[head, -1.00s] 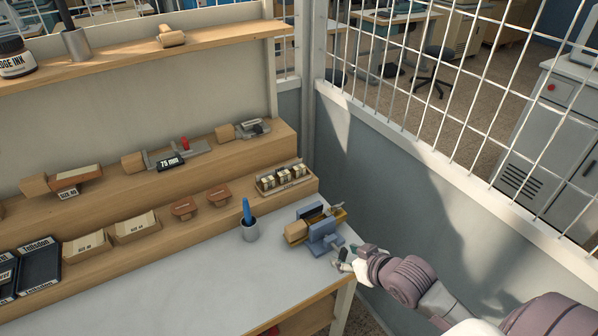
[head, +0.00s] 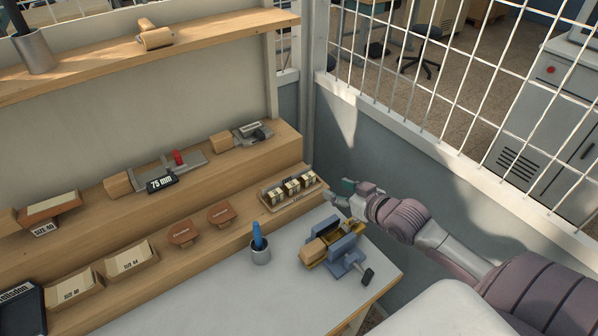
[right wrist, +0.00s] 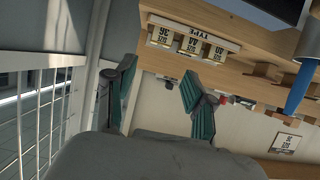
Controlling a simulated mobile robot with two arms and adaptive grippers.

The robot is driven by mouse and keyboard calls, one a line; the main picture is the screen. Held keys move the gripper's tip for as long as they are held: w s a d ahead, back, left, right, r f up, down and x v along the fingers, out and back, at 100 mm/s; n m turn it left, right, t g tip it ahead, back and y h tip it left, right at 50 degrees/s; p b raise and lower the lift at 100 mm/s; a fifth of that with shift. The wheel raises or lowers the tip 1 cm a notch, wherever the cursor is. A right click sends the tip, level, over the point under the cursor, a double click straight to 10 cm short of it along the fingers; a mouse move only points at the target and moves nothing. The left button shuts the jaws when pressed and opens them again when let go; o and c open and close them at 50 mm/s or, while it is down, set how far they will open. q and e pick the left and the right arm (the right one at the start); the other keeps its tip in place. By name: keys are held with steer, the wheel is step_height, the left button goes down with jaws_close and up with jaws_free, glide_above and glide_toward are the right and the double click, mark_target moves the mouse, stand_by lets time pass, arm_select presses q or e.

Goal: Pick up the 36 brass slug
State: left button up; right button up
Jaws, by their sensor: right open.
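A pale type tray (head: 292,195) with three brass slugs stands at the right end of the lower shelf step. Its slugs (head: 291,187) sit side by side with cream size labels. In the right wrist view, upside down, the slugs (right wrist: 189,44) show beyond the fingers. My left gripper is not in view.
Wall and wire mesh (head: 440,95) close the right side. The white tabletop (head: 215,295) is clear at front.

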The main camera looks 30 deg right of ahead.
glide_toward(309, 176)
steer(key=w, duration=0.2)
steer(key=x, duration=0.2)
steer(key=p+x, duration=0.1)
steer(key=x, duration=0.1)
steer(key=shift+s+f, duration=0.1)
steer(key=shift+f, duration=0.15)
steer(key=x, duration=0.3)
steer(key=shift+a+f, duration=0.1)
steer(key=shift+f, duration=0.15)
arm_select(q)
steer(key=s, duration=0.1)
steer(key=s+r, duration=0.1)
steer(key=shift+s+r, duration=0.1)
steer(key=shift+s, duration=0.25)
arm_select(e)
steer(key=shift+c, duration=0.2)
steer(key=shift+r, duration=0.1)
steer(key=shift+c, duration=1.3)
steer(key=c, duration=0.7)
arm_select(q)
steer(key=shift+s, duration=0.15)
